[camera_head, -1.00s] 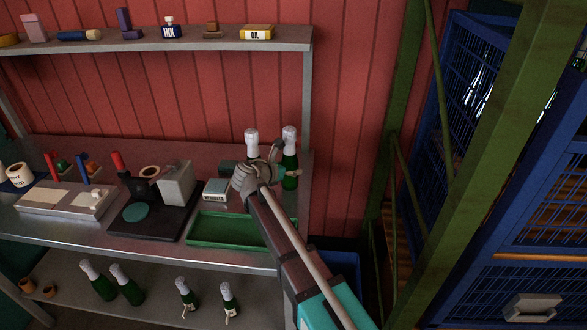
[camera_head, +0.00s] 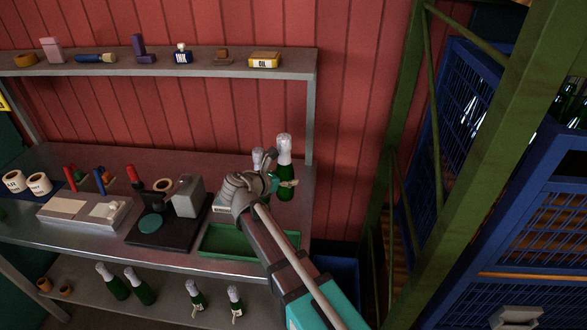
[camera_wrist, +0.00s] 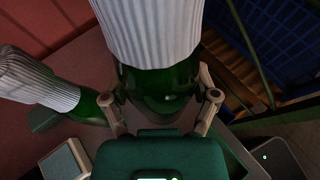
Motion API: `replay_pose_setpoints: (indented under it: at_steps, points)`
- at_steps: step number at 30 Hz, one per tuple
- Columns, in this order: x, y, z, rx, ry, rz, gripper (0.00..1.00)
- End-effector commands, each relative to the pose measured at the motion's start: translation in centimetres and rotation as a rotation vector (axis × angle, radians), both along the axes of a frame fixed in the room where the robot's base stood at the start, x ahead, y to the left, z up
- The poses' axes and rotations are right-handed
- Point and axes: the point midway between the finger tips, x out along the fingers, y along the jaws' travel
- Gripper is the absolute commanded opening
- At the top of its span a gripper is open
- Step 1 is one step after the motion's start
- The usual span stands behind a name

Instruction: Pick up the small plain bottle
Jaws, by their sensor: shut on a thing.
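My gripper (camera_head: 281,182) is shut on a dark green bottle (camera_head: 285,187) with a white foil top. The bottle is upright or nearly so and seems to be just above the right end of the workbench. In the wrist view my gripper's fingers (camera_wrist: 161,103) sit on both sides of the green glass of this bottle (camera_wrist: 158,84), below its white foil. No label shows on the part I see. A second green bottle (camera_head: 257,159) with a white top stands to its left, mostly hidden by my gripper. It also shows at the left in the wrist view (camera_wrist: 90,103).
The workbench holds a green tray (camera_head: 213,250), a black stand (camera_head: 143,236) and a grey box (camera_head: 38,216). Several bottles (camera_head: 139,290) stand on the shelf below. An upper shelf (camera_head: 200,64) carries small items. A green post (camera_head: 398,130) and blue cage (camera_head: 435,130) are at right.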

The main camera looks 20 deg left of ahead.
Motion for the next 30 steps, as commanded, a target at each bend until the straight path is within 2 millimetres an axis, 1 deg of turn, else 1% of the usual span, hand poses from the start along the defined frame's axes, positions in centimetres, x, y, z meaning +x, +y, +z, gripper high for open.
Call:
replay_pose_setpoints:
  at_steps: [1, 6, 12, 18, 30]
  points:
    - [-1.2, -0.2, 0.9, -0.001, -0.001, 0.003, 0.16]
    - [-3.5, -0.2, 1.8, -0.001, -0.001, 0.002, 0.16]
    - [-5.0, -0.3, 2.3, 0.0, -0.001, 0.0, 0.16]
    - [-5.5, -0.2, 2.5, 0.0, -0.001, 0.0, 0.16]
    - [-5.4, -0.3, 2.4, -0.001, -0.001, -0.001, 0.16]
